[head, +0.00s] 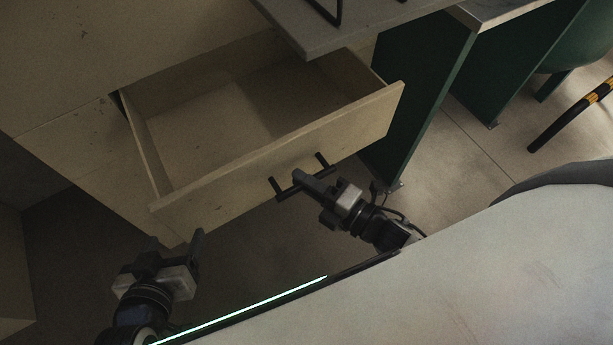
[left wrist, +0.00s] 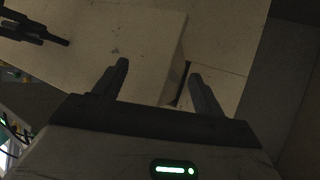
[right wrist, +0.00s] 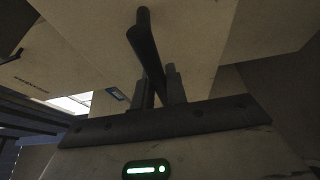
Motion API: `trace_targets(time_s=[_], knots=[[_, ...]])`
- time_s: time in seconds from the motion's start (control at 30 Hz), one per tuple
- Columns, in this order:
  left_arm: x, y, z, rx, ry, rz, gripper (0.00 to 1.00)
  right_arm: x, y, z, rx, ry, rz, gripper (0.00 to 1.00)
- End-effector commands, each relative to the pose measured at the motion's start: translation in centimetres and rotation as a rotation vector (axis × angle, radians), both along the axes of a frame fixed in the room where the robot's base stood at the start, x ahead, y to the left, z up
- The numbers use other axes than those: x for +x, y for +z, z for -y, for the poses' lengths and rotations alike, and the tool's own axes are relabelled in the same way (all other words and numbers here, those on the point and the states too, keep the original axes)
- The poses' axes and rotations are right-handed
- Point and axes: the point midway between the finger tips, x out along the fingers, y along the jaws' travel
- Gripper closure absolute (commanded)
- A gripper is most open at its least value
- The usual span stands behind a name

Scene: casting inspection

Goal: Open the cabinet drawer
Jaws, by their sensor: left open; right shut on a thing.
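The cabinet drawer (head: 290,146) is pulled well out of the beige cabinet (head: 60,60), and its bare interior (head: 215,125) shows in the head view. A dark bar handle (head: 283,189) is fixed to its front; the handle also shows in the right wrist view (right wrist: 144,45). My right gripper (head: 305,181) is shut on the handle. In the right wrist view its fingers (right wrist: 162,88) close around the bar. My left gripper (head: 176,243) is open and empty, below and left of the drawer front. Its spread fingers show in the left wrist view (left wrist: 158,80).
A grey worktop (head: 340,35) with dark green supports (head: 425,95) stands right of the drawer, its corner overhanging the drawer's back. A black and yellow striped bar (head: 575,115) is at far right. Open floor (head: 480,160) lies between.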

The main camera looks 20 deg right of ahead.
Motion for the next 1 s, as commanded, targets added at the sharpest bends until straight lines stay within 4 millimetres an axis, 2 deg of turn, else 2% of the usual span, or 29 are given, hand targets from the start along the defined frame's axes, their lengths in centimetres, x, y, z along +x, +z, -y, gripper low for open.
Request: trace_targets(time_s=[0.03,0.07,0.1,0.13,0.67,0.87,1.0], knots=[[0.0,0.0,0.0,0.000,0.000,-0.001,0.29,0.0,0.0,0.0,-0.002,0.000,0.001,1.00],[0.0,0.0,0.0,0.000,0.000,-0.002,0.29,0.0,0.0,0.0,-0.002,0.000,0.001,0.78],[-0.1,-0.1,0.0,0.001,0.000,-0.003,0.29,0.0,0.0,0.1,-0.002,0.000,0.001,0.66],[-0.1,-0.1,0.0,0.001,0.000,-0.003,0.29,0.0,0.0,0.1,-0.002,0.000,0.001,0.64],[-0.3,-0.2,0.0,0.000,-0.002,-0.008,0.29,-0.2,0.0,0.1,-0.001,-0.001,-0.001,0.64],[-0.3,-0.2,0.0,-0.002,-0.001,-0.005,0.29,-2.4,-0.1,1.5,-0.001,-0.001,-0.004,0.64],[-0.2,-0.3,0.1,-0.005,-0.001,-0.003,0.29,-5.3,-0.2,3.3,-0.003,-0.001,-0.005,0.64]])
